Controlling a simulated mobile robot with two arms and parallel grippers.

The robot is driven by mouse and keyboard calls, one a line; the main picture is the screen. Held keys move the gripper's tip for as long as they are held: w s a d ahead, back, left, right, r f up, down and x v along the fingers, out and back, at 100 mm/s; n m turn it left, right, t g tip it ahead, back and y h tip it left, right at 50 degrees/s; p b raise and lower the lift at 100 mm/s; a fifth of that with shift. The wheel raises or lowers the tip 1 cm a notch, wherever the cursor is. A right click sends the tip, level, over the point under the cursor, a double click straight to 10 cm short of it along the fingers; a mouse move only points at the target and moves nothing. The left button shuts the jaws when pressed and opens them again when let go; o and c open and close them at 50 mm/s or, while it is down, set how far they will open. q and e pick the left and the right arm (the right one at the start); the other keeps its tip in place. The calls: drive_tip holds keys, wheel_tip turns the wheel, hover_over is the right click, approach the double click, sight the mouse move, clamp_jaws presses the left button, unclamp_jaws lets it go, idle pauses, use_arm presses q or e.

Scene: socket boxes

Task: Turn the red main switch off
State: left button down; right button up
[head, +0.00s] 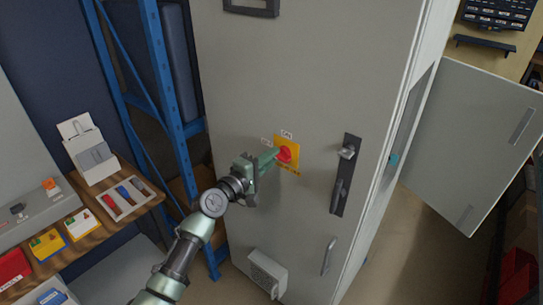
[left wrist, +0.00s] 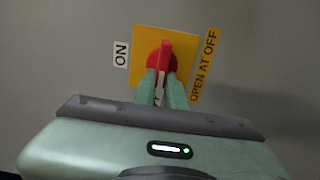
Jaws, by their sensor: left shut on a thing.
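The red main switch (head: 284,154) sits on a yellow plate (head: 290,140) on the grey cabinet door. It also shows in the left wrist view (left wrist: 165,50), where its handle runs nearly upright. There, the ON label (left wrist: 121,54) is left of the plate and the OPEN AT OFF label (left wrist: 203,66) is on its right. The handle lies crosswise to the line between these labels. My left gripper (head: 271,158) reaches in from the left, its green fingers (left wrist: 163,88) shut on the handle and hiding its near part. My right gripper is not in view.
The cabinet door has a black latch plate (head: 345,175) and a handle (head: 328,256) right of the switch, and a vent box (head: 267,273) low down. A blue rack (head: 165,80) and a wooden shelf (head: 120,220) stand left. An open panel (head: 470,140) is at right.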

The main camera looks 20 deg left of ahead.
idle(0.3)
use_arm(q)
drive_tip(key=c, duration=1.5)
unclamp_jaws()
drive_tip(key=shift+o, duration=0.2)
drive_tip(key=shift+s+a, duration=0.1)
drive_tip(key=b+v, duration=0.1)
drive_tip(key=v, duration=0.6)
drive_tip(key=shift+s+b, duration=0.25)
drive_tip(key=shift+b, duration=0.1)
drive_tip(key=shift+a+f, duration=0.1)
